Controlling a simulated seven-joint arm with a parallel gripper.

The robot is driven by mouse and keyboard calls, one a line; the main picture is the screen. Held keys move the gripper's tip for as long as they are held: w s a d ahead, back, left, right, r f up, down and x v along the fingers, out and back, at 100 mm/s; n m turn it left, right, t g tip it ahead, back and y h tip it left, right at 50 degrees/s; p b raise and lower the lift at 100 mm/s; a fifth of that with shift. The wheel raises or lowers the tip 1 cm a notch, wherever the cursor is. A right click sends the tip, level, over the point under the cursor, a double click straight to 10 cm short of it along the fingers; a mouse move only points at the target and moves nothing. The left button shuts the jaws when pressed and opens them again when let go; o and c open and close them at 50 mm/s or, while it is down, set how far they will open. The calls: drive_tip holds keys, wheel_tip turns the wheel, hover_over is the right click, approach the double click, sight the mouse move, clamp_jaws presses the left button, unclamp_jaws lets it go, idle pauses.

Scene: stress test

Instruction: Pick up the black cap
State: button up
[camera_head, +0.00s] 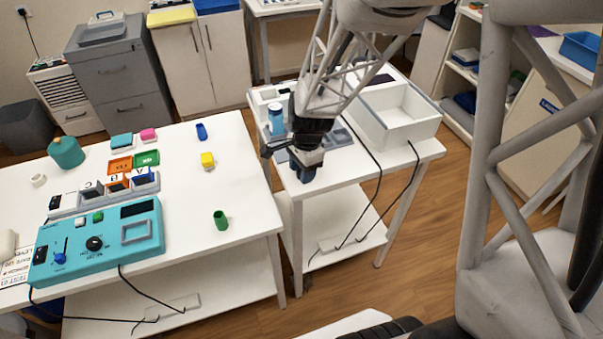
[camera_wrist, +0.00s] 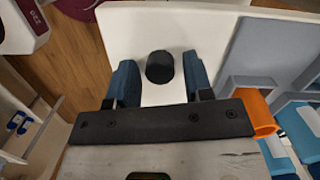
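The black cap (camera_wrist: 160,67) stands on a white tabletop (camera_wrist: 134,36) in the wrist view. It looks round and dark and shows between the two blue fingers of my gripper, with a gap on each side. I cannot tell whether the fingertips are down at its height. My gripper (camera_head: 304,168) is open and empty. In the head view it is over the near left part of the right-hand white table (camera_head: 345,177), pointing down. The cap is not visible in the head view; my gripper and arm cover that area.
A blue-and-white bottle (camera_head: 276,119) stands close behind my gripper. A white open bin (camera_head: 410,132) is to the right, with black cables crossing the table. An orange piece (camera_wrist: 258,112) shows beside my gripper. The left table (camera_head: 190,190) carries a teal control panel (camera_head: 78,268) and small coloured items.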

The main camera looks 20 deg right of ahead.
drive_tip(key=c, duration=0.7)
drive_tip(key=shift+r, duration=0.1)
drive_tip(key=shift+r, duration=0.7)
wheel_tip(320, 180, up, 2)
drive_tip(key=shift+r, duration=0.15)
drive_tip(key=s+a+r, duration=0.1)
drive_tip(key=s, duration=1.5)
